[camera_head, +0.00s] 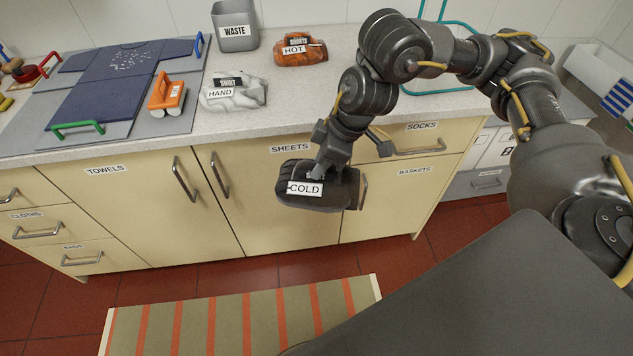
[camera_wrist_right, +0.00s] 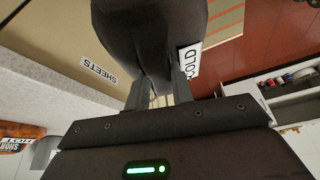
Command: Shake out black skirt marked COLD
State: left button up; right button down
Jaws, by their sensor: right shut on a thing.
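The black skirt (camera_head: 318,199) is a bundled dark cloth with a white COLD label. My right gripper (camera_head: 325,167) is shut on it and holds it in the air in front of the cabinet doors, below the counter's front edge. In the right wrist view the skirt (camera_wrist_right: 140,35) is pinched between both fingers of the right gripper (camera_wrist_right: 160,85), with the COLD label at its right side. The skirt hides part of the fingertips. My left gripper is not in view.
On the counter (camera_head: 330,95) lie a grey-white HAND bundle (camera_head: 235,95) and an orange HOT bundle (camera_head: 300,50). A grey WASTE bin (camera_head: 235,28) stands behind. A striped mat (camera_head: 240,318) is on the red floor.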

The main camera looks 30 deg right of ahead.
notch_tip(320, 180, up, 19)
notch_tip(320, 180, down, 20)
jog(key=shift+a+f, duration=0.1)
jog(key=shift+f, duration=0.1)
jog(key=shift+r, duration=0.1)
jog(key=shift+a+r, duration=0.1)
